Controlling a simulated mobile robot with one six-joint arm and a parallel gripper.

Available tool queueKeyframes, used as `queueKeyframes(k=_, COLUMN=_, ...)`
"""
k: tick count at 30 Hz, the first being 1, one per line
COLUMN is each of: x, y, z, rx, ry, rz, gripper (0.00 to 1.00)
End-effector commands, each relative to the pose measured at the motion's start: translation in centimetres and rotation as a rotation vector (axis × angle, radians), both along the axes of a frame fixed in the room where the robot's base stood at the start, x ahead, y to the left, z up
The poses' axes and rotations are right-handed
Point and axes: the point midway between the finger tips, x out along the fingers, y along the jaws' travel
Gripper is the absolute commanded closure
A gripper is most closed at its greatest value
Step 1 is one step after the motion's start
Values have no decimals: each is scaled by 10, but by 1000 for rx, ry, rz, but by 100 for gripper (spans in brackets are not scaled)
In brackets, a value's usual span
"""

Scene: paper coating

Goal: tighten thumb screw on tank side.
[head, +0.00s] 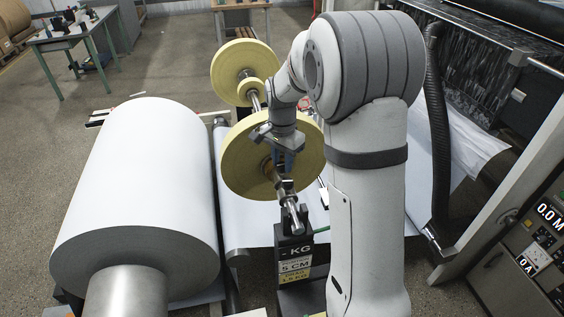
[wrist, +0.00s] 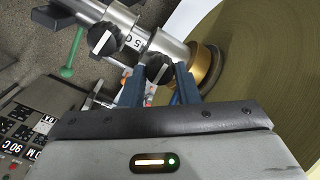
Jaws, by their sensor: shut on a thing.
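My gripper (wrist: 158,82) has its two blue fingers around a black thumb screw (wrist: 158,67), one on each side, and is shut on it. The screw sits on a bright metal shaft or collar (wrist: 172,46) beside a brass ring. A second black knob (wrist: 104,39) stands further left on the same metal part, free of the fingers. In the head view my gripper (head: 283,165) points down at the shaft in front of the yellow disc (head: 240,160); the screw itself is hidden there. I cannot make out a tank in either view.
A large white paper roll (head: 140,180) fills the left. A black stand with labels (head: 295,262) is below the shaft. A control panel (head: 535,240) stands at the right, a green-legged table (head: 75,38) at the back left. Bare floor lies behind the roll.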

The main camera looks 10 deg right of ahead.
Motion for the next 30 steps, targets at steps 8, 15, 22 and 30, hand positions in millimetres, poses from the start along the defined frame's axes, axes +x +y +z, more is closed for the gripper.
queueKeyframes(k=8, x=0, y=0, z=0, rx=1, ry=-1, rz=-137, gripper=94)
queueKeyframes(k=15, x=0, y=0, z=0, rx=1, ry=-2, rz=-184, gripper=94)
queueKeyframes(k=22, x=0, y=0, z=1, rx=0, ry=-2, rz=-192, gripper=94)
queueKeyframes(k=30, x=0, y=0, z=1, rx=0, ry=-2, rz=-190, gripper=66)
